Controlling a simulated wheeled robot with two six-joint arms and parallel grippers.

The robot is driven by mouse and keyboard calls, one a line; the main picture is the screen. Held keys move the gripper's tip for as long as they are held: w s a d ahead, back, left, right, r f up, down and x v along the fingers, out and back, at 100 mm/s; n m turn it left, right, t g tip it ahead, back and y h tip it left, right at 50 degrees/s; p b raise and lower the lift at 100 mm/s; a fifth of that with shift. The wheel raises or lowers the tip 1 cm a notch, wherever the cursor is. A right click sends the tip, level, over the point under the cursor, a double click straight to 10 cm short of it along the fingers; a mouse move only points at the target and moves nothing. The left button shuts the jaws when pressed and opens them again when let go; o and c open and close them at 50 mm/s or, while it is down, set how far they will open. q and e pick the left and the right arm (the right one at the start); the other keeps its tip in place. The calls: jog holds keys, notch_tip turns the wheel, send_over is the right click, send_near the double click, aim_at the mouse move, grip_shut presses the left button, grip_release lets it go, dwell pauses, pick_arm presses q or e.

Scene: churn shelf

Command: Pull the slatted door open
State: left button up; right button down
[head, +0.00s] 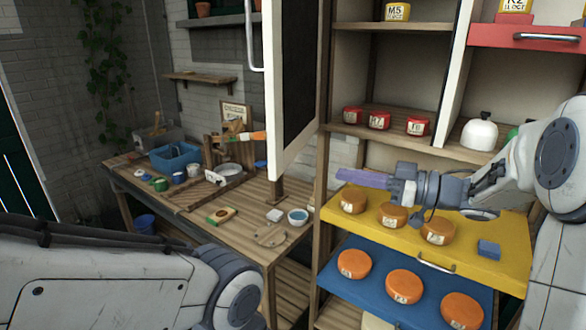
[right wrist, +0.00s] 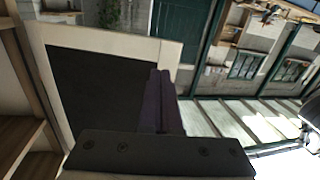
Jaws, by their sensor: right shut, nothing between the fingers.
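The door (head: 293,85) has a cream frame around a dark panel and a long pale handle (head: 250,38) on its left edge. It stands swung out from the shelf unit at the upper middle. Slats cannot be made out. In the right wrist view the door (right wrist: 110,47) fills the left half. My right gripper (head: 342,174) has purple fingers, shut and empty, pointing left above the yellow shelf, below and right of the door. Its fingers also show in the wrist view (right wrist: 160,78), overlapping the door's panel. My left arm enters at the lower left; its gripper is out of view.
Orange cheese wheels (head: 393,216) sit on the pulled-out yellow shelf (head: 505,250) and the blue shelf (head: 335,281) below. A wooden workbench (head: 215,240) with a blue crate (head: 175,158) and small bowls stands left. Red tins (head: 379,120) and a white bell-shaped object (head: 480,133) stand higher up.

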jog(key=s+d+g, duration=0.2)
jog(key=y+p, duration=0.1)
jog(key=p, duration=0.5)
send_near(278, 169)
jog(key=shift+n, duration=0.4)
jog(key=x, duration=0.5)
jog(key=shift+s+a+r, duration=0.1)
jog(key=shift+a+r, duration=0.15)
jog(key=shift+a, duration=0.1)
jog(key=shift+w+a, duration=0.2)
jog(key=shift+a, duration=0.3)
jog(key=shift+a+f, duration=0.1)
jog(key=shift+f, duration=0.05)
jog(key=shift+a, duration=0.1)
